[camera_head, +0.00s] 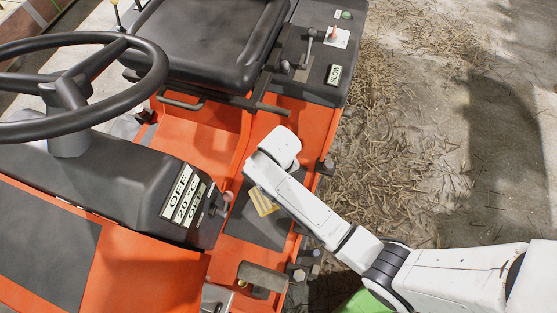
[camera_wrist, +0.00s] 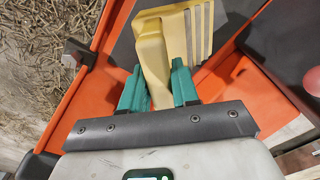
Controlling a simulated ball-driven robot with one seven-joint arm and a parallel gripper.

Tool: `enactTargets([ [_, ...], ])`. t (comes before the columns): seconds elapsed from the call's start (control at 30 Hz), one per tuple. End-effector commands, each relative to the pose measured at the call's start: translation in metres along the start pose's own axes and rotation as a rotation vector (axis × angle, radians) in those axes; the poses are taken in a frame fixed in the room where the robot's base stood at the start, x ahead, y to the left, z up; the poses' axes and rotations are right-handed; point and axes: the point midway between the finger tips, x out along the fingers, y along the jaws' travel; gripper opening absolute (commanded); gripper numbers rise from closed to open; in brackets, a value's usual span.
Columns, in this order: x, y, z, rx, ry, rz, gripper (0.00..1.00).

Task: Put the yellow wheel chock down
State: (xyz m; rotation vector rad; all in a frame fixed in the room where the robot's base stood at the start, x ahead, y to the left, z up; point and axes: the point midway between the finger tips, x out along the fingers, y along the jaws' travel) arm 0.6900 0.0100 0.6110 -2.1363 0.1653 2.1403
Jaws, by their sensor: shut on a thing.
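The yellow wheel chock (camera_wrist: 152,48) is held between the two teal fingers of my gripper (camera_wrist: 157,68) in the wrist view. It is wedge-shaped with a ribbed face on its right side. In the head view, part of the chock (camera_head: 263,202) shows below my white wrist, over the dark footplate mat (camera_head: 262,226) of the orange tractor. My wrist and forearm hide the rest of it and the fingers there. I cannot tell whether the chock touches the mat.
The steering wheel (camera_head: 72,84) and dash stand at left, and the black seat (camera_head: 206,42) is behind. A lever console (camera_head: 318,58) is beside the seat. A pedal (camera_head: 263,277) is near the footplate's front. Straw (camera_head: 385,140) covers the ground at right.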

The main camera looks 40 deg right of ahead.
Motion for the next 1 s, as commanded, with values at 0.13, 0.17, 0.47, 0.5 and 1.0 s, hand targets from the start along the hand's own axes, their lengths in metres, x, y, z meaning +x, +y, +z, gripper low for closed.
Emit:
enactTargets([
  [0.13, 0.008, 0.0, -0.007, 0.001, 0.002, 0.0, 0.0],
  [0.17, 0.011, 0.001, -0.01, 0.001, 0.002, 0.0, 0.0],
  [0.47, 0.04, 0.001, -0.009, 0.0, 0.002, 0.0, 0.0],
  [0.5, 0.04, 0.001, -0.009, 0.0, 0.003, -0.001, 0.0],
  [1.0, 0.044, 0.001, -0.008, 0.0, 0.001, -0.001, 0.41],
])
